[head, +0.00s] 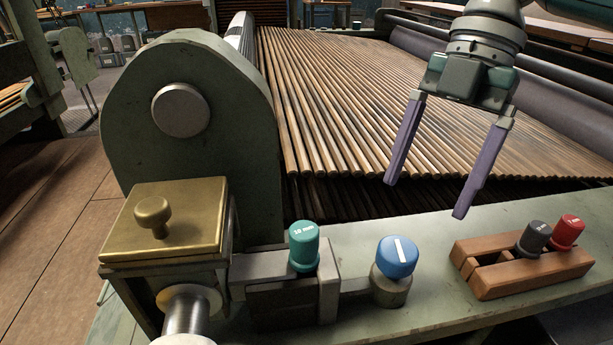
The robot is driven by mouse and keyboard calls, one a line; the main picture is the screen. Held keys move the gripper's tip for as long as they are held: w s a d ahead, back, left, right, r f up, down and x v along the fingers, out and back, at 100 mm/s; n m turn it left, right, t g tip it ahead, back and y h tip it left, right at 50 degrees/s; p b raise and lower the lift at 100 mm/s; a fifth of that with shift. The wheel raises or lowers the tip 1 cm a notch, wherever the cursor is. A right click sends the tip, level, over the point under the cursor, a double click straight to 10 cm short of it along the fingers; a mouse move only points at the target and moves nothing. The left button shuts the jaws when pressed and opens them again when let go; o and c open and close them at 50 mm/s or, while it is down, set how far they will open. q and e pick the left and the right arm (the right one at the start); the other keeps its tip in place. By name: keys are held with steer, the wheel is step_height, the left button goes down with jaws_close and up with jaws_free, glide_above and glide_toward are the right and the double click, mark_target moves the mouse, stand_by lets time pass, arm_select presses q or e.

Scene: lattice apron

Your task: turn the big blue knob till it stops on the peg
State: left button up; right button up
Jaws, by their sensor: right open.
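The big blue knob (397,257) sits on a short grey round base (391,288) on the green bench, right of the teal-capped piece. A white line runs across its top, pointing roughly up and down in the picture. I cannot tell which part is the peg. My right gripper (426,199) hangs above and to the right of the knob, over the wooden slats. Its two purple fingers are wide apart with nothing between them. It does not touch the knob. My left gripper is not in view.
A teal cap (303,246) stands in a metal block left of the knob. A wooden holder (525,269) with a black cap (534,238) and a red cap (568,231) lies to the right. A brass box (186,232) with a small knob stands left. The slatted apron (330,110) stretches behind.

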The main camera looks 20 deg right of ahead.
mark_target(401, 247)
steer(key=b+x, duration=0.1)
steer(key=x, duration=0.7)
steer(key=shift+s+f, duration=0.1)
steer(key=shift+c, duration=0.2)
